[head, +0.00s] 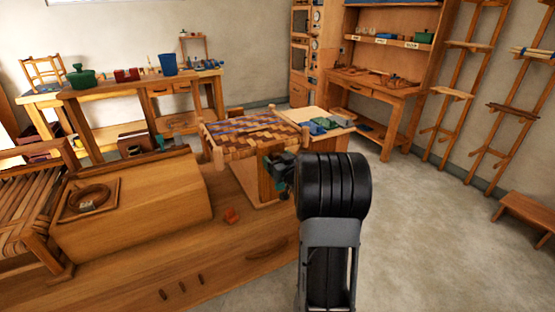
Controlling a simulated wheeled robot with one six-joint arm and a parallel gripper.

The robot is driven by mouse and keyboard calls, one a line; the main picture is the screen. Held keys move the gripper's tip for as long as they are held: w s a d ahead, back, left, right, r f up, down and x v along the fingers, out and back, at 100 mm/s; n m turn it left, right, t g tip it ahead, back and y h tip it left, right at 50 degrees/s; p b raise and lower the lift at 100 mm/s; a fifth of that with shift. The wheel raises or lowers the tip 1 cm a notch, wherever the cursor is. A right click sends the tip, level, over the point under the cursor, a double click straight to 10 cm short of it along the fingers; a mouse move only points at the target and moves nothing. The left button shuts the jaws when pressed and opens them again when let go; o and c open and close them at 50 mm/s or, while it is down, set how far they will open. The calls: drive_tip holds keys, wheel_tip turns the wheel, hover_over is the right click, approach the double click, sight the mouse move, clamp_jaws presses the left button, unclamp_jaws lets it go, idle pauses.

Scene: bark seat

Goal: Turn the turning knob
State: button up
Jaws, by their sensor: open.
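A small red, knob-like piece (231,215) sits on the low wooden platform, left of my arm. I cannot tell whether it is the turning knob. Small round dials or knobs (316,17) also show on the tall wooden cabinet at the back, too small to make out. My gripper (272,165) is at the front edge of the woven seat, partly hidden by my black arm joint. It is open, and I see nothing held in it. It is apart from the red piece, above and to its right.
The woven bark seat (250,130) stands mid-view, beside a table with green and blue items (325,123). A large wooden block (150,205) lies left. A workbench (110,90) lines the back. Clear floor (430,240) lies right.

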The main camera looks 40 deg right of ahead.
drive_tip(key=shift+c, duration=0.3)
drive_tip(key=c, duration=0.9)
drive_tip(key=shift+o, duration=0.2)
